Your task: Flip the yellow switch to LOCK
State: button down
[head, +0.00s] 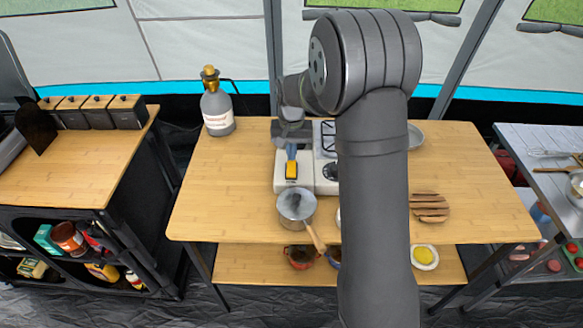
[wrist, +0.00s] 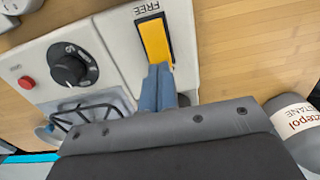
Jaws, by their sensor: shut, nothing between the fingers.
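The yellow switch (head: 292,171) sits on the left side of the white stove (head: 305,186) in the head view. In the wrist view the yellow switch (wrist: 154,40) lies in a dark slot, with the word FREE upside down beyond its upper end. My gripper (head: 291,152) has blue fingers, which are shut and empty. In the wrist view my gripper (wrist: 158,72) has its fingertips over the lower end of the switch. I cannot tell whether they touch it. The fingers and gripper body hide the other end of the slot and any label there.
A black knob (wrist: 70,70), a red button (wrist: 26,83) and a burner grate (wrist: 88,118) are beside the switch panel. A pot (head: 296,206) stands just in front of the stove. A grey bottle (head: 217,112) stands at the back left. The table's left side is clear.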

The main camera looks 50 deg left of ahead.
aim_at(291, 163)
jog(key=shift+f, duration=1)
dwell(0.4)
jog(key=shift+r, duration=3.55)
notch_tip(291, 163, down, 7)
jog(key=shift+f, duration=0.1)
jog(key=shift+r, duration=0.25)
